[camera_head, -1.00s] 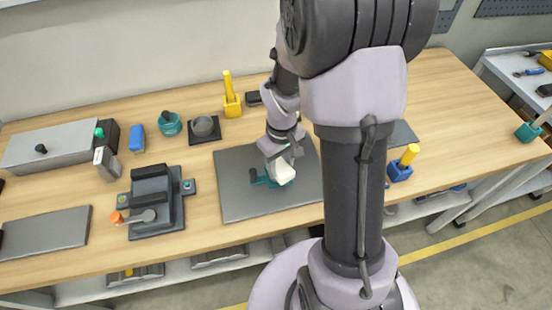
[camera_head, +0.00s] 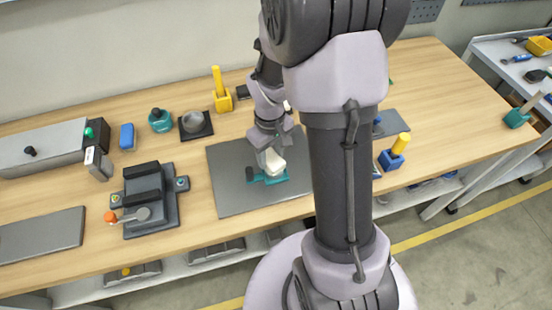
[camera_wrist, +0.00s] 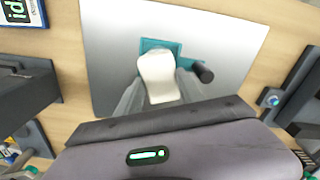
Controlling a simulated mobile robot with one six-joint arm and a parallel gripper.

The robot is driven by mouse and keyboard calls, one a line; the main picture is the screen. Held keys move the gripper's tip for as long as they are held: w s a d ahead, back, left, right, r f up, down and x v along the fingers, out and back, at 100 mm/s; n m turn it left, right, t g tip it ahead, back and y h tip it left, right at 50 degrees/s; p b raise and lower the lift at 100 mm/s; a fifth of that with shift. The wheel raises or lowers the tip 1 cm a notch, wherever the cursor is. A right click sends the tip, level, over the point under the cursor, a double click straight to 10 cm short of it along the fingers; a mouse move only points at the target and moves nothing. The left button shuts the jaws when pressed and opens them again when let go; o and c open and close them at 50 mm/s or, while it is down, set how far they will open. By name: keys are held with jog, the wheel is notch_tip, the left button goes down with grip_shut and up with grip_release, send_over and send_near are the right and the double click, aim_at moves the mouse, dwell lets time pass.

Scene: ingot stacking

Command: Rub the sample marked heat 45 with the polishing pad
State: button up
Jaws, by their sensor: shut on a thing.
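My gripper (camera_head: 270,150) is shut on a white rounded block (camera_head: 274,163), which may be the polishing pad. In the wrist view the white block (camera_wrist: 158,80) sits between the two pale fingers, over a teal fixture (camera_wrist: 150,44) with a black knob at its side. The teal fixture (camera_head: 278,180) rests on a grey mat (camera_head: 228,190) on the bench. The block covers the fixture's middle, so any sample there is hidden, and I cannot tell whether they touch. No heat 45 marking is readable.
Left of the mat stands a dark vise-like device (camera_head: 150,205) with an orange knob. Behind it are a blue block (camera_head: 127,137), a teal pot (camera_head: 160,120) and a dark cup on a square base (camera_head: 195,124). A blue holder with a yellow handle (camera_head: 392,157) stands right.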

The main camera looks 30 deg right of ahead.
jog(key=shift+w+a, duration=0.1)
jog(key=shift+w, duration=1.05)
notch_tip(320, 180, up, 6)
jog(key=p, duration=0.5)
jog(key=shift+s+f, duration=0.1)
jog(key=shift+f, duration=0.35)
